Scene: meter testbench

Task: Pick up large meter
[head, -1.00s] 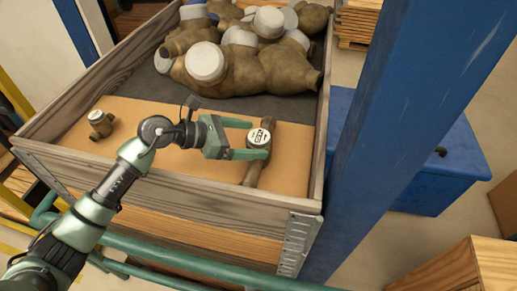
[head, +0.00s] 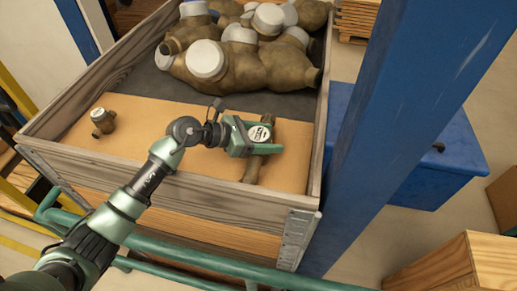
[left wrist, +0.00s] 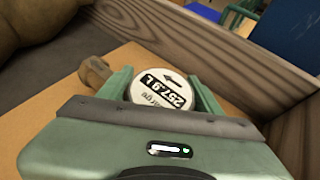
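The large meter (head: 259,134) has a brown pipe body and a round white dial. It lies on the cardboard sheet (head: 188,122) near the crate's right front corner. In the left wrist view, the dial (left wrist: 164,89) shows "257.9 L" and part of the word "large". My left gripper (head: 272,135) reaches in from the left, with one finger on each side of the dial. In the left wrist view the fingers lie close along the dial, and I cannot tell whether they press on it. My right gripper is not in view.
A small meter (head: 104,121) stands at the left of the cardboard. Several big brown meters (head: 240,64) are piled at the back of the wooden crate (head: 190,205). A blue post (head: 385,140) stands just right of the crate. A green rail (head: 190,262) runs along its front.

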